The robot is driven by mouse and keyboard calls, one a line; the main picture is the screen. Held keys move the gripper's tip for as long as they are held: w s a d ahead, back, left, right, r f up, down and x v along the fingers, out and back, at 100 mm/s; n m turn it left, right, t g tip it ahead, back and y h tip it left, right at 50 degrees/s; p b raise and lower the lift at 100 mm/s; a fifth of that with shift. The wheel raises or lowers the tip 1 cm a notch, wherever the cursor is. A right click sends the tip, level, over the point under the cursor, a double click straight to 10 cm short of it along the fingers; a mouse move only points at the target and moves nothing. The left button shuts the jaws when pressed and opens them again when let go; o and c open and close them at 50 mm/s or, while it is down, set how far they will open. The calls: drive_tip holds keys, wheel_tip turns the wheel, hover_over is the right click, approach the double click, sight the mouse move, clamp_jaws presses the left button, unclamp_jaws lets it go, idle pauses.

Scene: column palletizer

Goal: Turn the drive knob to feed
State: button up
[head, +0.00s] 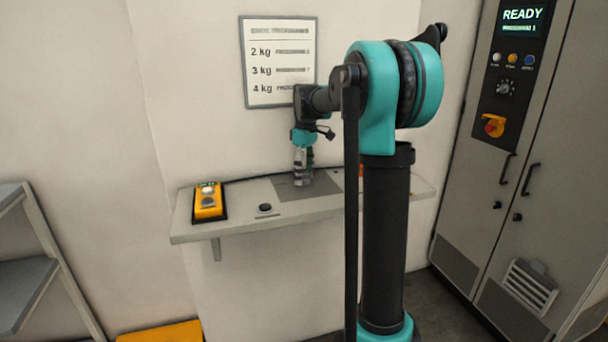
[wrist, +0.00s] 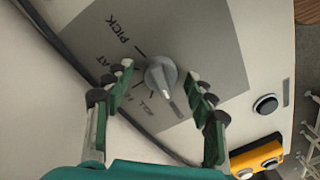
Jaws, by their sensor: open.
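The drive knob (wrist: 160,75) is a grey pointer knob on a dark grey plate (wrist: 213,55). The plate carries printed words; "PICK" reads clearly, while others are partly hidden behind my left finger. The knob's narrow end points to the lower right in the wrist view, and I cannot tell which word it matches. My gripper (wrist: 159,73) is open, with one finger on each side of the knob; I see no clear contact. In the head view my gripper (head: 303,178) is low over the plate (head: 322,180) on the wall shelf, and it hides the knob.
The shelf (head: 235,222) also holds a yellow button box (head: 208,203) at the left and a round black button (head: 265,208). A sign (head: 279,62) hangs on the wall behind. A grey cabinet (head: 530,130) with a "READY" display stands right.

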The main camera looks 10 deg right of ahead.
drive_tip(key=shift+c, duration=0.6)
drive_tip(key=c, duration=1)
drive_tip(key=shift+c, duration=0.2)
drive_tip(key=shift+m, duration=0.4)
drive_tip(key=m, duration=0.7)
drive_tip(key=shift+s, duration=0.1)
drive_tip(key=m, duration=0.4)
drive_tip(key=shift+t, duration=0.3)
drive_tip(key=shift+m, duration=1.9)
